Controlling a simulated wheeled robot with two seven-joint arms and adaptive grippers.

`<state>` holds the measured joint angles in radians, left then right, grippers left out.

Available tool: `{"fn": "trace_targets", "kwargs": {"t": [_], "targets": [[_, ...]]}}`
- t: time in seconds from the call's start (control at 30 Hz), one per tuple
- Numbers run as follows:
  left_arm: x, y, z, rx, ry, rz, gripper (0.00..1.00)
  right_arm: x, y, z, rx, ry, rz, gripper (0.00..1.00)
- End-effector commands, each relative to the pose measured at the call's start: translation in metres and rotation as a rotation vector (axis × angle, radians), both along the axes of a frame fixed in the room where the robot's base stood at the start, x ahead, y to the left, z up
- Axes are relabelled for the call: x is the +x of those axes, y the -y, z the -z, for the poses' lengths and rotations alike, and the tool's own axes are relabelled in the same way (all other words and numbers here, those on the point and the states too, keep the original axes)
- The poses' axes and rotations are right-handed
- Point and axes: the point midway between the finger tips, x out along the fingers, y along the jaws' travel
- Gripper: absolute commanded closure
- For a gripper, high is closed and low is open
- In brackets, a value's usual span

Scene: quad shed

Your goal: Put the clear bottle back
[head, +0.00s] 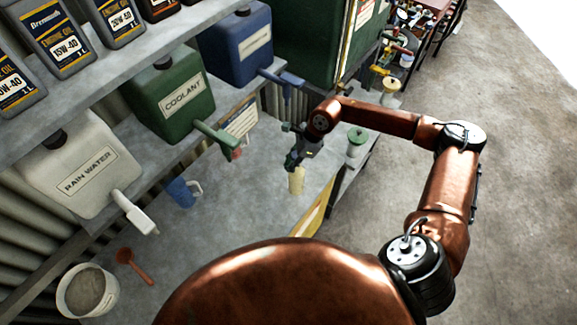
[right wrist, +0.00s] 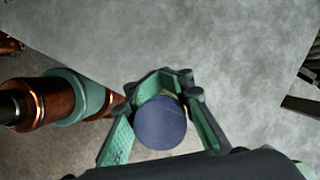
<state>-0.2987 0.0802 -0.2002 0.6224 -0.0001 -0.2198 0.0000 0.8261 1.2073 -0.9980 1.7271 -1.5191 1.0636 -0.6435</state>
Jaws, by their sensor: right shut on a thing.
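My right gripper (head: 299,150) is shut on a small bottle with a pale, yellowish see-through body (head: 296,182), which looks like the clear bottle. The bottle is roughly upright below the fingers, over the grey bench top near its right edge. I cannot tell whether its base touches the bench. In the right wrist view, the green-padded fingers of the right gripper (right wrist: 160,105) close around the bottle, and its round dark blue cap (right wrist: 160,123) faces the camera. The cap hides most of the body. My left gripper is not in view.
A shelf holds a white rain water can (head: 84,170), a green coolant can (head: 168,100) and a blue can (head: 240,45). A green-topped container (head: 356,142) is at right.

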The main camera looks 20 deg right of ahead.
Motion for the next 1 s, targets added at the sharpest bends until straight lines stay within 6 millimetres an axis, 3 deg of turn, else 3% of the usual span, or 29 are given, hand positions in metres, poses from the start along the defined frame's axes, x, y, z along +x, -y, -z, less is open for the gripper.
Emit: {"fn": "trace_targets", "kwargs": {"t": [0.17,0.4,0.83,0.87,1.0], "targets": [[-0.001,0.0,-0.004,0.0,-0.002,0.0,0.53,0.007,-0.001,0.007,0.001,0.0,0.001,1.0],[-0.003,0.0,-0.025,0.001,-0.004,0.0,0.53,0.008,-0.001,0.033,0.001,-0.001,0.001,1.0],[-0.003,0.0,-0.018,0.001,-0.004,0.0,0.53,0.008,-0.001,0.044,0.001,0.002,-0.001,1.0],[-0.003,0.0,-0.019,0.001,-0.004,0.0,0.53,0.007,0.0,0.044,-0.001,0.0,0.0,0.83],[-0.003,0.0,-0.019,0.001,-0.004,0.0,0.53,0.007,0.0,0.043,-0.001,0.0,0.0,0.73]]}}
